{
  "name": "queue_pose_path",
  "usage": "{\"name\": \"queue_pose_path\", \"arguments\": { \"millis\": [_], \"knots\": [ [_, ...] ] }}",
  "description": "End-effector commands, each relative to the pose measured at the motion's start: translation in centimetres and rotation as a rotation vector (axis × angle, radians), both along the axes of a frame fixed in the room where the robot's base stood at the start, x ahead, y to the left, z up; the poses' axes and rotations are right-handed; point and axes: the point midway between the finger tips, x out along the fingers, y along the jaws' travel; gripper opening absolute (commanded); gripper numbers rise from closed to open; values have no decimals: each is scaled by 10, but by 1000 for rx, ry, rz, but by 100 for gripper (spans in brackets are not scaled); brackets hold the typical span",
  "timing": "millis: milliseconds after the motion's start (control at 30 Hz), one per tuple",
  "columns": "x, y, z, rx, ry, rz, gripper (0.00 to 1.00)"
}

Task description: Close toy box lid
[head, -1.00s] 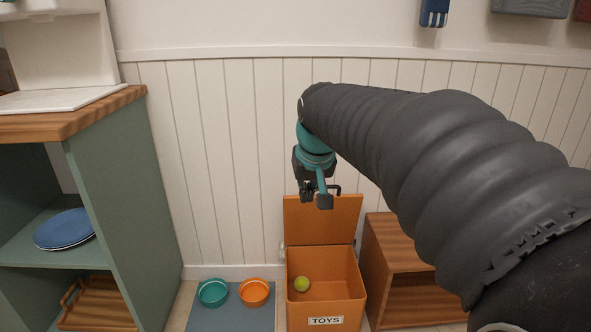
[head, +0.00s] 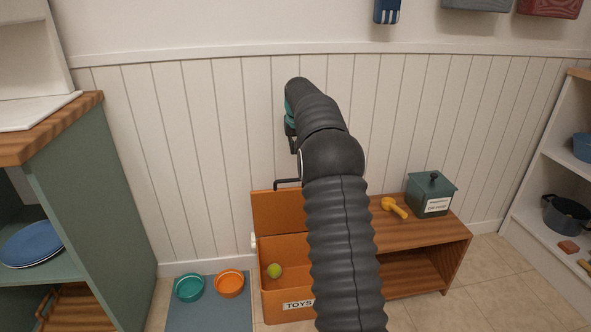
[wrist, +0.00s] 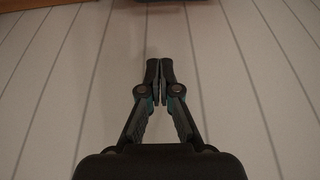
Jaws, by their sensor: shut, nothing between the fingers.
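The orange toy box (head: 284,308), labelled TOYS, stands on the floor against the wall. Its lid (head: 280,212) is open, standing upright at the back, with a dark handle (head: 287,182) at its top edge. A yellow-green ball (head: 274,270) lies inside the box. My arm hides the right part of the box and lid. My gripper (wrist: 160,70) is shut and empty in front of the panelled wall. In the head view it is mostly hidden behind my arm, above the lid and apart from it.
A low wooden bench (head: 430,235) stands right of the box, with a green canister (head: 431,194) and a yellow toy (head: 395,207) on it. Teal (head: 189,287) and orange (head: 229,283) bowls sit on a mat at left. A green cabinet (head: 105,190) stands further left.

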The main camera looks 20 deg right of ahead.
Motion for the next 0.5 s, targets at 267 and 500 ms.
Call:
{"name": "queue_pose_path", "arguments": {
  "millis": [267, 500],
  "knots": [
    [10, -6, -23, 1, 2, -3, 0],
    [24, -10, -62, 1, 3, -3, 0]
  ]
}}
